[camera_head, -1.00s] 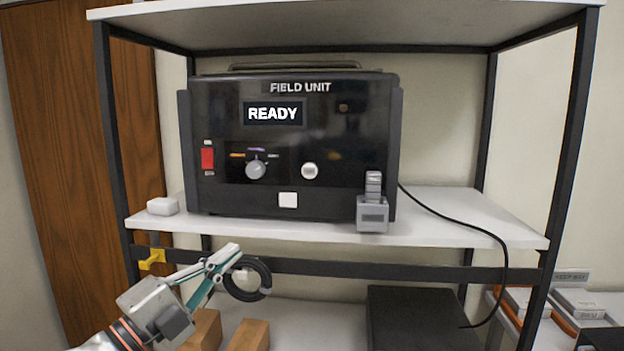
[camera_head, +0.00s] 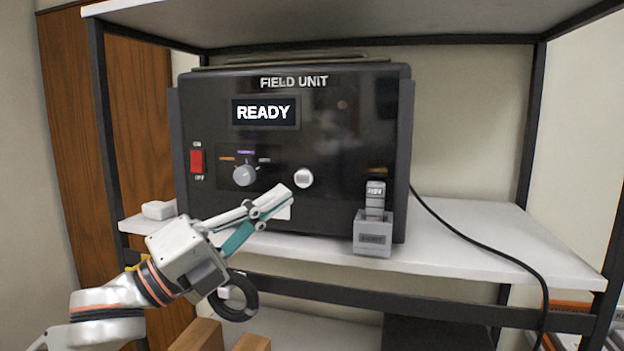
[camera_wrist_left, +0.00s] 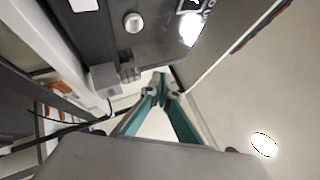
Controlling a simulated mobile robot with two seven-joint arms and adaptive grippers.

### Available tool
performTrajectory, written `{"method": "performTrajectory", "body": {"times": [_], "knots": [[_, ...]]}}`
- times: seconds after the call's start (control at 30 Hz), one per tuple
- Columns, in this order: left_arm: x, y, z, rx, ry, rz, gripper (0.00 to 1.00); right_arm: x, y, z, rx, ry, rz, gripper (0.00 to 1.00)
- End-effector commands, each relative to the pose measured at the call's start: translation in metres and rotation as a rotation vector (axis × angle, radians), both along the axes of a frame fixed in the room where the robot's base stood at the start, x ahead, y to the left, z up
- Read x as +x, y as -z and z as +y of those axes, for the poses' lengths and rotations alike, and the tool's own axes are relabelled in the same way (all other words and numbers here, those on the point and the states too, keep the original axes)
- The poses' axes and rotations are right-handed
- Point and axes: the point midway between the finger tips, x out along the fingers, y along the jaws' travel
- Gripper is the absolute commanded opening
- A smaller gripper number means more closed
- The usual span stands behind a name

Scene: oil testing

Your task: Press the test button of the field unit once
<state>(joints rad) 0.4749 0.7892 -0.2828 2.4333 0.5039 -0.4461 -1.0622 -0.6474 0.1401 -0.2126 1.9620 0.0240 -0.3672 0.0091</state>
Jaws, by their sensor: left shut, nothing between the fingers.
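The black field unit (camera_head: 330,150) stands on the white shelf, and its display (camera_head: 264,112) reads READY. A round white button (camera_head: 303,179) sits on the front panel, right of the selector knob (camera_head: 244,175). The button also shows in the left wrist view (camera_wrist_left: 133,22). My left gripper (camera_head: 284,192) is shut and empty, with its tips in front of the panel, just left of and below the button in the head view. I cannot tell the exact gap to the panel. In the left wrist view the fingertips (camera_wrist_left: 160,80) meet. My right gripper is not in view.
A red switch (camera_head: 197,161) is at the panel's left. A grey block with an upright piece (camera_head: 373,230) stands at the unit's front right. A small white box (camera_head: 159,210) lies left on the shelf (camera_head: 460,235). A black cable (camera_head: 480,244) crosses the shelf's right side.

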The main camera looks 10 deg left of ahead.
Motion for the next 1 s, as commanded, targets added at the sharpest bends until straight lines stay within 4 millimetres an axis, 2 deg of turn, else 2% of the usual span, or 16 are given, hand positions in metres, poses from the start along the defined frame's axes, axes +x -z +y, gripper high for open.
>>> {"method": "performTrajectory", "body": {"times": [0.3, 0.47, 0.9, 1.0], "knots": [[0.001, 0.0, 0.0, -0.001, 0.0, 0.001, 0.0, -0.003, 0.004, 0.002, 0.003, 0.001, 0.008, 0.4], [0.008, 0.001, 0.0, -0.001, 0.0, 0.001, 0.0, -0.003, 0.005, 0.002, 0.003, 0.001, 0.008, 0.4], [0.063, 0.001, -0.002, -0.003, 0.001, 0.001, 0.0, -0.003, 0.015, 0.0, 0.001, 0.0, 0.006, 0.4], [0.074, -0.001, -0.002, -0.002, 0.0, 0.001, 0.0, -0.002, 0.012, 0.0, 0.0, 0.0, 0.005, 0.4]]}}
